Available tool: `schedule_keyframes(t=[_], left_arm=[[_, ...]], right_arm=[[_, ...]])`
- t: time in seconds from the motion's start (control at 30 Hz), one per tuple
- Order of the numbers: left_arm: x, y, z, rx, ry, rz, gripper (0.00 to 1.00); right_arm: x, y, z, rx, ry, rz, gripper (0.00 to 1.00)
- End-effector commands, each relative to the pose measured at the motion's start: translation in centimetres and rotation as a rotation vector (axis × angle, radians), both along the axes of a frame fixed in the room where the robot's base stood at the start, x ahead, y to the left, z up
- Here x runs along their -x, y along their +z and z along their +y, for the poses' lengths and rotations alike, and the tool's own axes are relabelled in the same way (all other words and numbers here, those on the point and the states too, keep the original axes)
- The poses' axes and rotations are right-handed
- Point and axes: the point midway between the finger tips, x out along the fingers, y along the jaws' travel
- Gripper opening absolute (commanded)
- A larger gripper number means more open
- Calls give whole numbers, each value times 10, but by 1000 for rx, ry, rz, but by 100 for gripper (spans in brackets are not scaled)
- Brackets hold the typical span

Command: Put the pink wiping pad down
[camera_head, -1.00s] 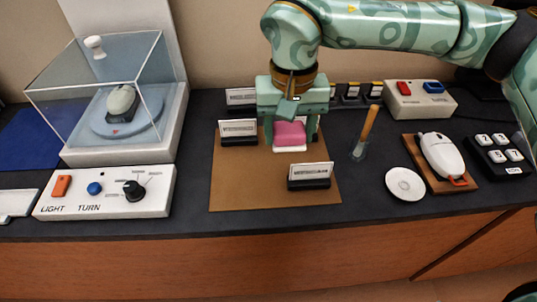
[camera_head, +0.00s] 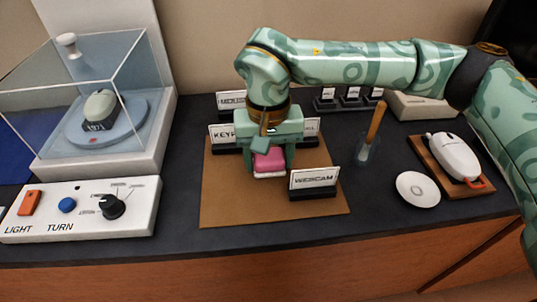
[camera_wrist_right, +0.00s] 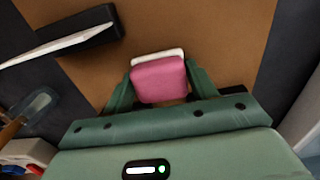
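The pink wiping pad (camera_head: 269,160), with a white underside, is between the two fingers of my right gripper (camera_head: 268,163) over the brown mat (camera_head: 228,205). In the right wrist view the pad (camera_wrist_right: 159,80) fills the space between the green fingers (camera_wrist_right: 160,88), which appear to press on its sides. The white layer shows along its far edge. The pad is low over the mat; I cannot tell whether it touches it. My left gripper is not in view.
The WEBCAM sign (camera_head: 314,182) stands just right of the pad; other signs stand behind. A wooden-handled tool (camera_head: 371,131) stands in a clear holder. A white disc (camera_head: 417,189) and a mouse on a board (camera_head: 456,157) are right. The mat's front left is clear.

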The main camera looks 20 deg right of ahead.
Motion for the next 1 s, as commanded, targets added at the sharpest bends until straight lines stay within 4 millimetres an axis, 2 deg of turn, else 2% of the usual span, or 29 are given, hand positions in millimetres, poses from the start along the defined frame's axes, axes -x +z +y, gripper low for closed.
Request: schedule_keyframes(t=[0.03, 0.07, 0.4, 0.47, 0.8, 0.97, 1.0], left_arm=[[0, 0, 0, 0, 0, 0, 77], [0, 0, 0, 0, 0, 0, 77], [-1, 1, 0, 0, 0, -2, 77], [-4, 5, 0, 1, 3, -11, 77], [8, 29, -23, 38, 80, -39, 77], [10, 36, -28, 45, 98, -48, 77], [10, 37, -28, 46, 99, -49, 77]], right_arm=[[0, 0, 0, 0, 0, 0, 72], [0, 0, 0, 0, 0, 0, 77], [0, 6, 0, -1, 1, -2, 77], [0, 15, 0, -1, 0, -5, 77], [0, 96, 1, 0, -1, -10, 77], [0, 118, 1, 0, -1, -5, 77], [0, 121, 1, 0, 0, -4, 71]])
